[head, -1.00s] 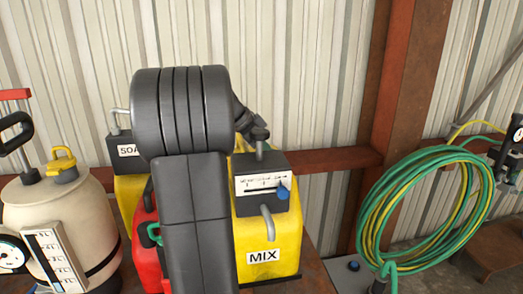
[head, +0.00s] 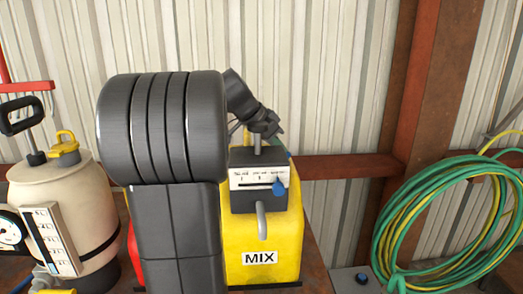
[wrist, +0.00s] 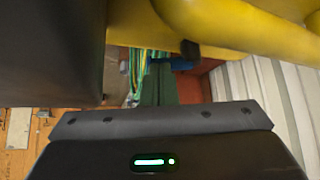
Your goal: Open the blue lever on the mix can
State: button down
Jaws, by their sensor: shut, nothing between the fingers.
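The yellow mix can (head: 262,232) stands upright on a rusty brown surface in the head view, with a MIX label, a dark top block and a grey spout. A white scale panel on the block carries a blue pointed knob (head: 279,187) at its right end. A small blue bit (head: 289,155) shows at the block's right edge; I cannot tell whether it is the lever. My gripper (head: 276,128) is shut and empty, just above the block; contact cannot be told. In the wrist view, my gripper's dark body fills the bottom and yellow surfaces (wrist: 235,20) fill the top.
A cream tank (head: 62,200) with a yellow cap and gauge stands at the left. My arm hides what lies between it and the mix can. A coil of green and yellow hose (head: 455,225) is at the right. A ribbed metal wall (head: 310,60) and rusty post (head: 433,100) stand behind.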

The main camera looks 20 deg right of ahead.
jog(key=shift+s+d+f+b, duration=0.1)
jog(key=shift+s+d+b, duration=0.05)
jog(key=shift+d+b, duration=0.4)
jog(key=shift+s+d+n+t, duration=0.1)
jog(key=shift+d+n+t, duration=0.15)
jog(key=shift+n+t, duration=0.35)
jog(key=shift+d+b, duration=0.2)
jog(key=shift+b, duration=0.15)
jog(key=shift+w+d, duration=0.25)
jog(key=shift+d, duration=0.5)
jog(key=shift+w+a, duration=0.45)
jog(key=shift+w, duration=0.25)
jog(key=shift+s+r, duration=0.1)
jog(key=shift+r, duration=0.1)
